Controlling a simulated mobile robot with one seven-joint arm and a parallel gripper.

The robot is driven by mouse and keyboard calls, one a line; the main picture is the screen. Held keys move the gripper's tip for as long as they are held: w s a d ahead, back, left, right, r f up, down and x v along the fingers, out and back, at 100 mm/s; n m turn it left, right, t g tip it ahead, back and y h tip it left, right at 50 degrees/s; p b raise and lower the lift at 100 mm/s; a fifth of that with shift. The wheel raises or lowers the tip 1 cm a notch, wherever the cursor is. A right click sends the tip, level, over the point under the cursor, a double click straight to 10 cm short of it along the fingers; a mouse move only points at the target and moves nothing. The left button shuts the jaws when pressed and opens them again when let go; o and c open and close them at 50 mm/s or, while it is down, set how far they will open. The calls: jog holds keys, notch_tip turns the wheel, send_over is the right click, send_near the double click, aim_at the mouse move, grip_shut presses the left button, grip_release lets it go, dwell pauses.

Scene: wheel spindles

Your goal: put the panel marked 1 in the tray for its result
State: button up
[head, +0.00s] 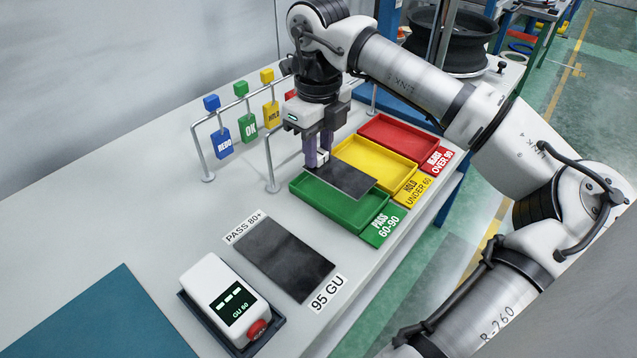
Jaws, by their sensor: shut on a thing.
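My gripper (318,160) is shut on the edge of a dark flat panel (345,180). The panel appears roughly level above the green tray (345,216), its right part toward the yellow tray's edge. Whether it touches a rim I cannot tell. No number 1 is legible on it. The green tray's label reads PASS 60-90. The yellow tray (378,166) reads HOLD UNDER 60. The red tray (397,138) has a label with OVER 90; its upper word is hard to read. All three trays look empty where visible.
A larger dark panel (284,258) lies between labels PASS 80+ and 95 GU. A white meter (225,300) with a red button shows dashes and a GU line. A rail with REDO, OK and HOLD tags (248,127) stands behind. A teal mat (105,320) lies front left.

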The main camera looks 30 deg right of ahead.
aim_at(318, 184)
jog(key=shift+f+b, duration=1.15)
jog(key=shift+f, duration=1.4)
jog(key=shift+f, duration=0.15)
jog(key=o, duration=1)
notch_tip(318, 184, up, 12)
jog(key=shift+r+b, duration=0.2)
jog(key=shift+b, duration=0.1)
jog(key=shift+s, duration=0.1)
